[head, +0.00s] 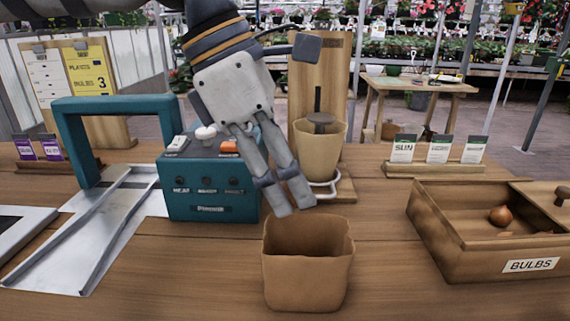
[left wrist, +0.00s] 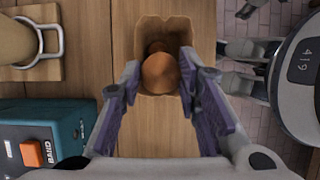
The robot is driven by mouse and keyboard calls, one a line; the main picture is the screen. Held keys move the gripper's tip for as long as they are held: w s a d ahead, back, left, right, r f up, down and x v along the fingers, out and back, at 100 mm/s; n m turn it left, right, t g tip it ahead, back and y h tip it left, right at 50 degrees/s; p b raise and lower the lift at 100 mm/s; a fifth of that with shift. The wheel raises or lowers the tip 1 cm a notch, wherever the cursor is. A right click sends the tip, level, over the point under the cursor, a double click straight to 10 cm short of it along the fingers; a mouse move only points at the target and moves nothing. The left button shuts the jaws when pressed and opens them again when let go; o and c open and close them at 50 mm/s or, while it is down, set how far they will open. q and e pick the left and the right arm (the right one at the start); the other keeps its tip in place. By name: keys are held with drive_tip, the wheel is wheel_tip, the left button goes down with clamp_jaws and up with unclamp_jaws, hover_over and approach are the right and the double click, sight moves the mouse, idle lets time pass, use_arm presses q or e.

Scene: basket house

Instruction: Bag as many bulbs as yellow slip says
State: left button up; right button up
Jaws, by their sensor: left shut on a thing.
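My left gripper (head: 288,210) points down just above the open brown paper bag (head: 306,285). It is shut on a brown bulb (left wrist: 160,73), which shows between the fingertips in the left wrist view, over the bag's mouth (left wrist: 143,28). Another brown rounded shape shows behind it, inside the bag; I cannot tell how many bulbs lie there. The yellow slip (head: 88,72) on the board at the left reads BULBS 3. The wooden bulb box (head: 455,262), labelled BULBS, has one bulb (head: 501,216) in plain view. Grey parts at the right of the wrist view may be my right gripper.
A teal machine (head: 210,190) with buttons and a teal arch (head: 105,108) over a metal track stand left of the bag. A tan pot (head: 319,145) stands on a wooden stand behind. Seed packets (head: 438,150) stand back right. The table between bag and box is clear.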

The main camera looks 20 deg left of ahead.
use_arm(q)
drive_tip(key=shift+f, duration=2.25)
drive_tip(key=o, duration=1)
drive_tip(key=shift+o, duration=0.2)
drive_tip(key=v, duration=1.2)
